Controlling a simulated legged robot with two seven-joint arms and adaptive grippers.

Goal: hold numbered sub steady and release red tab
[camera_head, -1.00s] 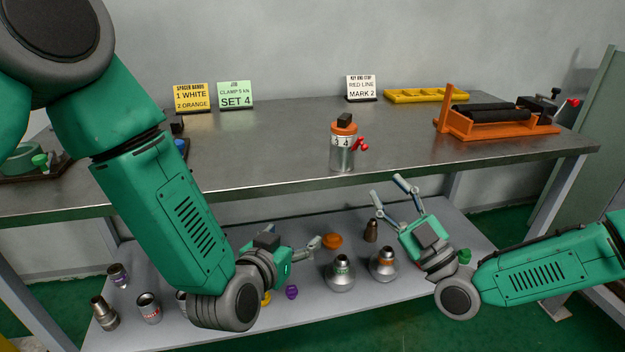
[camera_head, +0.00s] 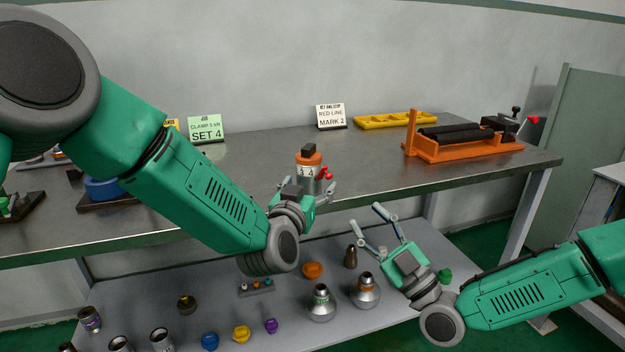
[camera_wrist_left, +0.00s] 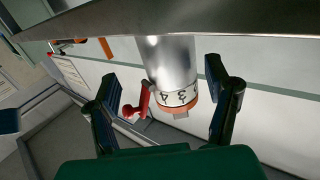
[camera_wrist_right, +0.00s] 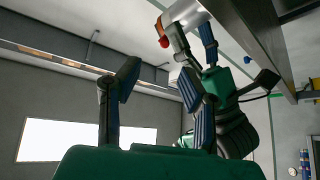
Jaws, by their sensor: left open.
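The numbered sub (camera_head: 309,172) is a silver cylinder with an orange cap, a black block on top and a white ring marked with numbers. It stands upright near the bench's front edge. Its red tab (camera_head: 326,174) sticks out to the right. My left gripper (camera_head: 316,191) is open in front of the sub and hides its lower part. In the left wrist view the sub (camera_wrist_left: 172,65) and red tab (camera_wrist_left: 138,104) show between the spread fingers, with gaps on both sides. My right gripper (camera_head: 367,216) is open and empty, below and right of the sub.
The metal bench (camera_head: 240,165) has an orange vise (camera_head: 462,151), a yellow tray (camera_head: 396,121) and sign cards, including a white card (camera_head: 330,115) reading "RED LINE MARK 2". The lower shelf (camera_head: 330,330) holds several fittings and caps. Bench space around the sub is mostly clear.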

